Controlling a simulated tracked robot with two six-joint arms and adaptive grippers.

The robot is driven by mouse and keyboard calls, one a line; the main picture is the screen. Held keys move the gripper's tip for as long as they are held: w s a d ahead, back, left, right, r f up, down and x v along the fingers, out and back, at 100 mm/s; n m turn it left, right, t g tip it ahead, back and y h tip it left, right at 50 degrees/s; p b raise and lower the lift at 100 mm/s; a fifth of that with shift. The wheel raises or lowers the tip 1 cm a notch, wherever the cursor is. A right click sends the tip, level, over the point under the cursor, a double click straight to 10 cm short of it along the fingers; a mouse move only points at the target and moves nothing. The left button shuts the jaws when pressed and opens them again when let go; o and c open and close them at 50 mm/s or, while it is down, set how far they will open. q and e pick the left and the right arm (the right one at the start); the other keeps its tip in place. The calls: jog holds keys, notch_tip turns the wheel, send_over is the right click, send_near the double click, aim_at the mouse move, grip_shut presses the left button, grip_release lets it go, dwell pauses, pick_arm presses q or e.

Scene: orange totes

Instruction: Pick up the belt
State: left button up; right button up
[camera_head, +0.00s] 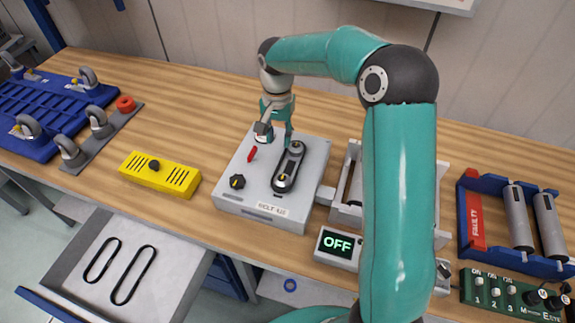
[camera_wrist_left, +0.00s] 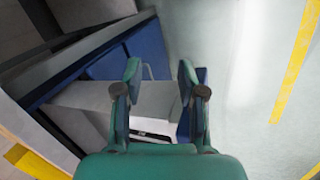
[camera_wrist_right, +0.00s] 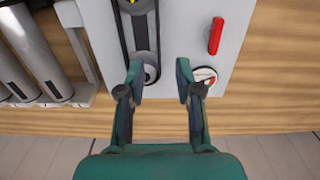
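A black belt (camera_head: 289,167) is looped around two pulleys on top of the grey device (camera_head: 250,205). It also shows in the right wrist view (camera_wrist_right: 124,40), left of the fingers. Two more black belts, a smaller one (camera_head: 88,262) and a longer one (camera_head: 120,290), lie in the open drawer (camera_head: 178,285). My right gripper (camera_head: 277,130) is over the device's back edge; its fingers (camera_wrist_right: 158,78) are open and empty, beside one pulley. My left gripper (camera_wrist_left: 160,80) is open and empty near the blue-edged drawer; the head view does not show it.
A grey tray (camera_head: 345,212), an OFF display (camera_head: 338,243), a blue rack with rollers (camera_head: 470,240) and a green switch box (camera_head: 505,293) stand right. My right arm hides part of the tray.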

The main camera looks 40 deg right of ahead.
aim_at(280, 162)
jog(key=f, duration=0.3)
jog(key=shift+s, duration=0.35)
jog(key=shift+w+f+b, duration=0.1)
jog(key=shift+f+b, duration=0.4)
jog(key=shift+f, duration=0.05)
notch_tip(280, 162, down, 4)
jog(key=shift+a+r+b, duration=0.15)
jog(key=shift+r+b, duration=0.05)
jog(key=shift+b, duration=1)
jog(key=shift+f, duration=0.45)
jog(key=shift+r, duration=0.1)
grip_shut()
